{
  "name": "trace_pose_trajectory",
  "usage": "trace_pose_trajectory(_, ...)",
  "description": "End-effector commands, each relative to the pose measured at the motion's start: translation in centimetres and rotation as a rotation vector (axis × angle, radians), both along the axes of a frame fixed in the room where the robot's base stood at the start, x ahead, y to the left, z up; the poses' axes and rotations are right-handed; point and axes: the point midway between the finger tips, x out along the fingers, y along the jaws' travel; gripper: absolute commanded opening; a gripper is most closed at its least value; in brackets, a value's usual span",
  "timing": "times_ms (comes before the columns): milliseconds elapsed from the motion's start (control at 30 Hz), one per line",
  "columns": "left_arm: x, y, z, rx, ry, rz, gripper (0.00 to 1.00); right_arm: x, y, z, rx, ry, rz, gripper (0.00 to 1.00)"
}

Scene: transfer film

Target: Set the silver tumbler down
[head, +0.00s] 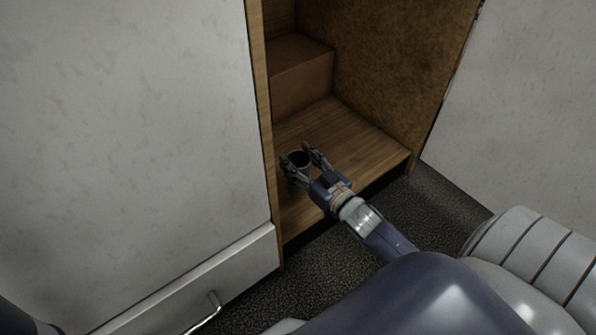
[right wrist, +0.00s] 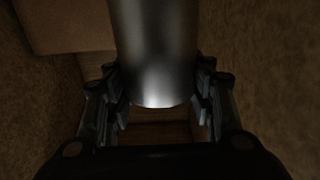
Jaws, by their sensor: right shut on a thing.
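The silver tumbler (head: 299,159) is between the fingers of my right gripper (head: 299,163), inside an open wooden cupboard. In the head view its dark open top faces up, and it looks upright. In the right wrist view the grey metal tumbler (right wrist: 154,50) fills the upper middle, with a finger of the right gripper (right wrist: 156,92) against each side. The right gripper is shut on it. I cannot tell whether its base touches the wooden cupboard floor (head: 352,143). My left gripper is not in view.
A brown step (head: 302,80) stands at the back of the cupboard. A pale cabinet panel (head: 130,120) borders the opening on the left, with a handled drawer (head: 190,290) below. The cupboard floor right of the tumbler is bare. A light ribbed object (head: 545,260) is at lower right.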

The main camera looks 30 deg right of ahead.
Motion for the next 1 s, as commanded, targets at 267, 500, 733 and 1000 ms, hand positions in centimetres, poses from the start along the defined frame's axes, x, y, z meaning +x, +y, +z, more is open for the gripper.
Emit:
trace_pose_trajectory(267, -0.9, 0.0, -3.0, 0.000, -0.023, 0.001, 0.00, -0.8, -0.1, -3.4, 0.001, 0.000, -0.001, 0.06)
trace_pose_trajectory(500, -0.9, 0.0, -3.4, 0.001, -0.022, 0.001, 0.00, -1.0, -0.1, -3.6, 0.000, -0.001, 0.000, 0.06)
trace_pose_trajectory(733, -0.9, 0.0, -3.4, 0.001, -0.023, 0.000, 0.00, -1.0, -0.1, -3.8, 0.001, -0.001, 0.000, 0.06)
trace_pose_trajectory(1000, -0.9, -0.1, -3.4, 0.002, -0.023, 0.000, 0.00, -1.0, 0.0, -3.9, 0.001, 0.001, 0.000, 0.69)
